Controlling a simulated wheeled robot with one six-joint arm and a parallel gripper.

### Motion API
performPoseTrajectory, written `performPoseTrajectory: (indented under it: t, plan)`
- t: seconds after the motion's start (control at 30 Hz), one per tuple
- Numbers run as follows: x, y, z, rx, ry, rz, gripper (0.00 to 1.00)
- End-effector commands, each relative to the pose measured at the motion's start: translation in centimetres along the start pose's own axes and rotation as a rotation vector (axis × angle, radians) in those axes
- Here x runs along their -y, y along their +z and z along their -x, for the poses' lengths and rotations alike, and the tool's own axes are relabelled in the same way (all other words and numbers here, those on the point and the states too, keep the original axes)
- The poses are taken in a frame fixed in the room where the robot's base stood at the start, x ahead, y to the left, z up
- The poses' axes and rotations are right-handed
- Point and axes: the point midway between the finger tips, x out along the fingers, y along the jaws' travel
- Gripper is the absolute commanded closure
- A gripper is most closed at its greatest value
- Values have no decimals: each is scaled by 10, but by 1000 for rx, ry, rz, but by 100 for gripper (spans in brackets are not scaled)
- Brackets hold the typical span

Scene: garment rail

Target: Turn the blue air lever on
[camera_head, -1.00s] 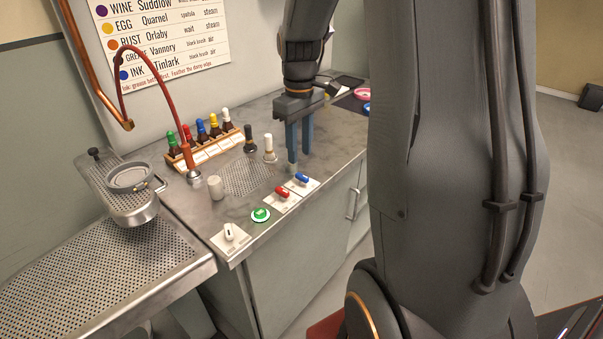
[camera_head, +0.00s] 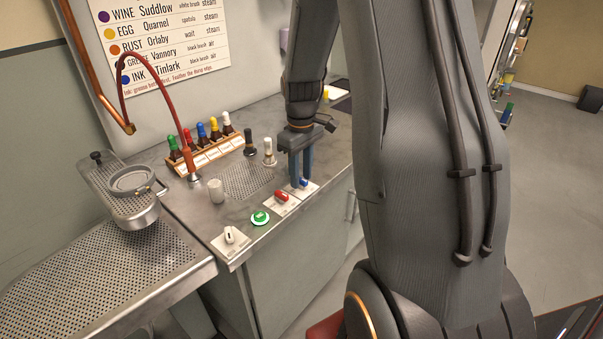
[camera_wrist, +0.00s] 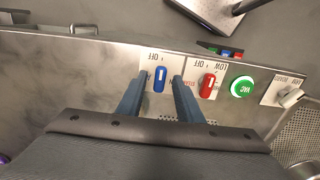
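The blue air lever (camera_head: 304,183) sits on a white plate near the counter's front edge, at the right end of the control row. In the wrist view the blue lever (camera_wrist: 160,79) lies between my two fingertips, lined up with its OFF mark. My gripper (camera_head: 300,183) points down at the lever. In the wrist view my gripper (camera_wrist: 157,92) is open, with a finger on each side of the lever and gaps showing. Whether the fingertips touch the plate is not clear.
The red lever (camera_wrist: 207,85) stands close beside my finger. A green button (camera_head: 260,217) and a white switch (camera_head: 229,234) are further left. Two brushes (camera_head: 269,152) and a bottle rack (camera_head: 207,149) stand behind. A metal cup (camera_head: 216,190) is on the counter.

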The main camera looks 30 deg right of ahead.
Motion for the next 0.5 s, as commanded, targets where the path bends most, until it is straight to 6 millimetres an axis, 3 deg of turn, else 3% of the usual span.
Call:
performPoseTrajectory:
  t: [0.03, 0.2, 0.5]
  plan:
    - [0, 0, 0, 0, 0, 0, 72]
    - [0, 0, 0, 0, 0, 0, 100]
    - [0, 0, 1, 0, 0, -20, 100]
